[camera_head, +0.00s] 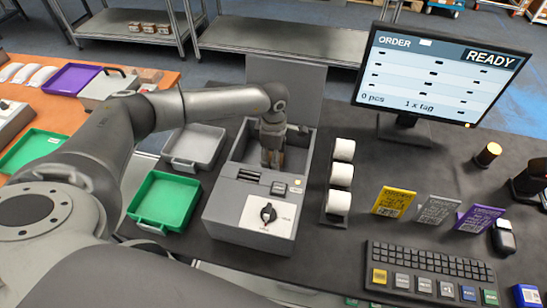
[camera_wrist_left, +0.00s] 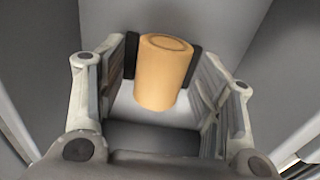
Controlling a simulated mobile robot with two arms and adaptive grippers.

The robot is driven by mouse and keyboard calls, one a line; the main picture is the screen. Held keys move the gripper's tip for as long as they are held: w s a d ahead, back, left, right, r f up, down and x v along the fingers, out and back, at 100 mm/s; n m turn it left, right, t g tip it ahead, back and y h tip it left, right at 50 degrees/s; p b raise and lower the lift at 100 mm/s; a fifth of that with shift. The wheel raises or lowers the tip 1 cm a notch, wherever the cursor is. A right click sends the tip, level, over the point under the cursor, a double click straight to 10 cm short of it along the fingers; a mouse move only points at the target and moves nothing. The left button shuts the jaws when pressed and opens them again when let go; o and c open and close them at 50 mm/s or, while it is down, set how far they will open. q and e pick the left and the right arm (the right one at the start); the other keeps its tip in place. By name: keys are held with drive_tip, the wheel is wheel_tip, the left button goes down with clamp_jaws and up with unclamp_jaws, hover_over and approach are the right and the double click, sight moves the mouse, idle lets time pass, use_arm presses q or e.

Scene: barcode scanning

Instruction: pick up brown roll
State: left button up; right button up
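In the head view my left gripper (camera_head: 272,150) points down into the open bay of the grey printer (camera_head: 225,205). There the roll is mostly hidden by the fingers. My right gripper is not in view.
Three white rolls (camera_head: 341,175) stand in a rack right of the printer. A grey tray (camera_head: 195,145) and a green tray (camera_head: 165,203) lie left. A monitor (camera_head: 440,75) reads READY. Yellow, grey and purple cards (camera_head: 394,202) and a keyboard (camera_head: 430,270) are right.

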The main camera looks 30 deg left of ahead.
use_arm(q)
drive_tip(key=c, duration=0.7)
drive_tip(key=shift+r, duration=0.15)
